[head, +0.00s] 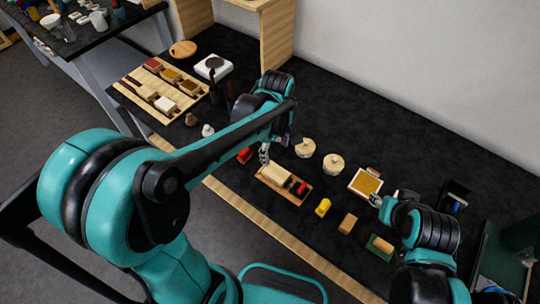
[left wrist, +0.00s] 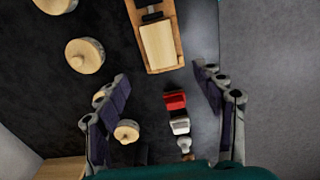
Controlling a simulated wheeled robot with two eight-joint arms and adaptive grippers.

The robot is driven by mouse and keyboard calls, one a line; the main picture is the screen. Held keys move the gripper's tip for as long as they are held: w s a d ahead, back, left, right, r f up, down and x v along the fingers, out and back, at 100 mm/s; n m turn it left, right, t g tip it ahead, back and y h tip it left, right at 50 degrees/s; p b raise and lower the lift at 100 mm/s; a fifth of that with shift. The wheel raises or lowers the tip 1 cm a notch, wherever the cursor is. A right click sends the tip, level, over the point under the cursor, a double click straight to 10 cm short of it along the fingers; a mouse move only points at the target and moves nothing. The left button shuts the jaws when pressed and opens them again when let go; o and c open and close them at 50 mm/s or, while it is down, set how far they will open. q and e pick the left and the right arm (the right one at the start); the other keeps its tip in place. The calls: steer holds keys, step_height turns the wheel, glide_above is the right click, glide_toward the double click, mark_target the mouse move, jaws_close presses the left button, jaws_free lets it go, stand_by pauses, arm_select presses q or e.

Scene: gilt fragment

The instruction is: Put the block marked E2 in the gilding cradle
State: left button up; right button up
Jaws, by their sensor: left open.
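No marking is legible, so I cannot tell which block is E2. A shallow wooden tray (head: 262,178) holds a cream block (head: 277,174) and smaller dark and red pieces; it may be the gilding cradle, but I cannot be sure. The tray (left wrist: 181,64) and cream block (left wrist: 158,46) also show at the top of the left wrist view. My left gripper (head: 268,152) is open above the table, near the tray's left end. In the left wrist view a red block (left wrist: 176,102) and a white piece (left wrist: 180,125) appear between its spread fingers (left wrist: 164,105). My right gripper (head: 379,200) is beside a gold-faced frame (head: 367,183).
Two round lidded pots (head: 305,147) (head: 333,163) stand behind the tray. A yellow block (head: 323,207), a tan block (head: 347,222) and a green pad (head: 371,246) with an orange block lie to the right. A sorting board (head: 142,76) with several blocks lies at the back left.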

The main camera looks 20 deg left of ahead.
arm_select(q)
steer(key=s+a+r+m+t, duration=0.4)
steer(key=s+m+t, duration=0.3)
steer(key=s+m, duration=0.3)
steer(key=r+m, duration=0.1)
steer(key=m, duration=0.2)
steer(key=shift+s+r+m, duration=0.2)
steer(key=shift+r+m, duration=0.15)
steer(key=shift+m, duration=0.05)
step_height(320, 180, down, 4)
steer(key=b, duration=0.4)
steer(key=shift+a, duration=0.15)
